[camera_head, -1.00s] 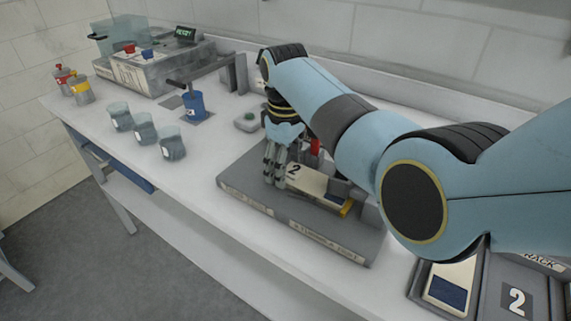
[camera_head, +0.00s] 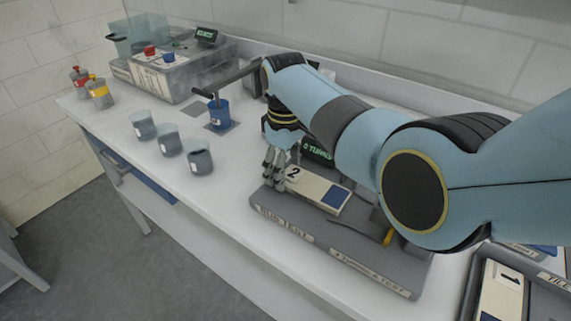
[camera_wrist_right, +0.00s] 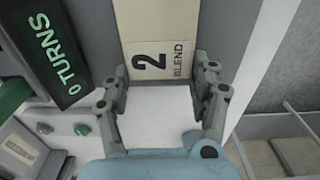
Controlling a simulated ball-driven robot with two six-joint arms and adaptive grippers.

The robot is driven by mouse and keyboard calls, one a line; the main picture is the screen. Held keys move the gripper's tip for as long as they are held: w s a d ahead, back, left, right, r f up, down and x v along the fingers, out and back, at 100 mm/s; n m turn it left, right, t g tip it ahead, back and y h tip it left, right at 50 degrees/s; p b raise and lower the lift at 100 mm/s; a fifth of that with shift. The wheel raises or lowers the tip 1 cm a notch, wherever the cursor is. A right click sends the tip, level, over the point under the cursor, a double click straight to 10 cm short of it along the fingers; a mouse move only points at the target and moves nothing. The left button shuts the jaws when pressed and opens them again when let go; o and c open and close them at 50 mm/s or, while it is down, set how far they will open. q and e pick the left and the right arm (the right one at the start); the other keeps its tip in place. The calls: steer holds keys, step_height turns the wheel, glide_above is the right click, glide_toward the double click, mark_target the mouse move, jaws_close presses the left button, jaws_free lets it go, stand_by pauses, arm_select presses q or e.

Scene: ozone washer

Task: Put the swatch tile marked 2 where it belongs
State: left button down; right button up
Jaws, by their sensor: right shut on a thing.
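The swatch tile marked 2 (camera_head: 318,191) is a cream slab with a dark blue patch at its right end. In the right wrist view the tile (camera_wrist_right: 158,22) reads "2" and "BLEND". My right gripper (camera_head: 274,166) is shut on its near left end; in the wrist view the fingers of the gripper (camera_wrist_right: 162,92) stand at the tile's two sides. The tile is over or on the grey rub test base (camera_head: 345,256); I cannot tell if it touches. A grey rack (camera_head: 478,281) at lower right holds a cream tile (camera_head: 501,297), partly cut off. My left gripper is out of view.
A "0 TURNS" display (camera_wrist_right: 46,50) stands close beside the gripper. A yellow-orange piece (camera_head: 388,237) lies right of the tile. Several grey cups (camera_head: 169,141), a blue cup (camera_head: 219,116) and a washer (camera_head: 170,77) occupy the left counter. The counter's front strip is clear.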

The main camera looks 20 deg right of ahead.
steer(key=shift+w+a, duration=0.2)
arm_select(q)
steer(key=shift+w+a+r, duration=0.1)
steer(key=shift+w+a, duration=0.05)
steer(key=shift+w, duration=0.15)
arm_select(e)
steer(key=o, duration=1.4)
steer(key=shift+c, duration=0.2)
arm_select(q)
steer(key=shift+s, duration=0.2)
arm_select(e)
steer(key=shift+r, duration=0.1)
step_height(320, 180, up, 12)
